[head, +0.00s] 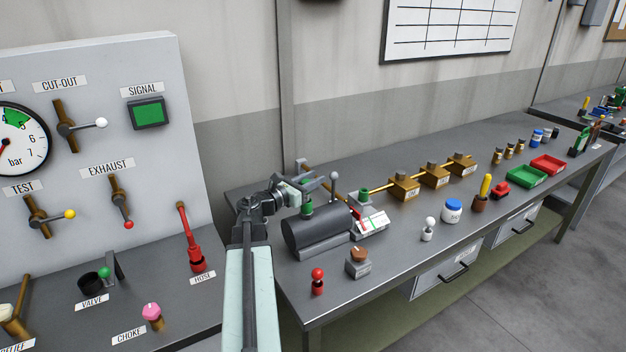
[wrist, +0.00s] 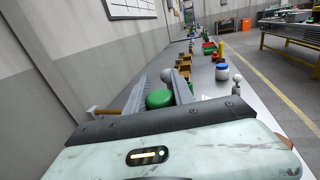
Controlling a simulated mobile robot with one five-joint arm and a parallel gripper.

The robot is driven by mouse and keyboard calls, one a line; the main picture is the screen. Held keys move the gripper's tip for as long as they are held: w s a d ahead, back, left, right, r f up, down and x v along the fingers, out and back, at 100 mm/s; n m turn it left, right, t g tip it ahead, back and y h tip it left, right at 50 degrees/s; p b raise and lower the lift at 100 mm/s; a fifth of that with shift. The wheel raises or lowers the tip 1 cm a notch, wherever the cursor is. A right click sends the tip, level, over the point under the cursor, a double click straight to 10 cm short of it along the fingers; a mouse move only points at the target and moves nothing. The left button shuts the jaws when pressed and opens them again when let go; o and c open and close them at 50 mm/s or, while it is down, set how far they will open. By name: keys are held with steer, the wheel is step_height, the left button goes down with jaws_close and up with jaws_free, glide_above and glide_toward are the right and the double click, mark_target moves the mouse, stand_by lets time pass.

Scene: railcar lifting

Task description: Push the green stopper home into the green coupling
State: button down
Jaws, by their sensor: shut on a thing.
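My gripper (head: 326,183) is over the dark grey tank on the bench. In the wrist view its two fingers (wrist: 175,80) are shut around a round green piece, the green stopper (wrist: 159,98), which sits close to the palm. A second green fitting, apparently the green coupling (head: 364,194), stands right of the gripper, near the end of a brass pipe. Its opening is not clear at this size.
The dark grey tank (head: 318,232) lies beneath my gripper. A thin grey lever with a ball top (head: 335,178) stands close by the fingers. A white labelled block (head: 370,223) is to the right, with brass blocks (head: 404,187) beyond.

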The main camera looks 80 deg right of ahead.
steer(key=shift+f+b, duration=1.25)
steer(key=shift+f, duration=0.1)
steer(key=c, duration=1)
jaws_free()
steer(key=v, duration=0.7)
steer(key=shift+w+a, duration=0.25)
steer(key=shift+a, duration=0.05)
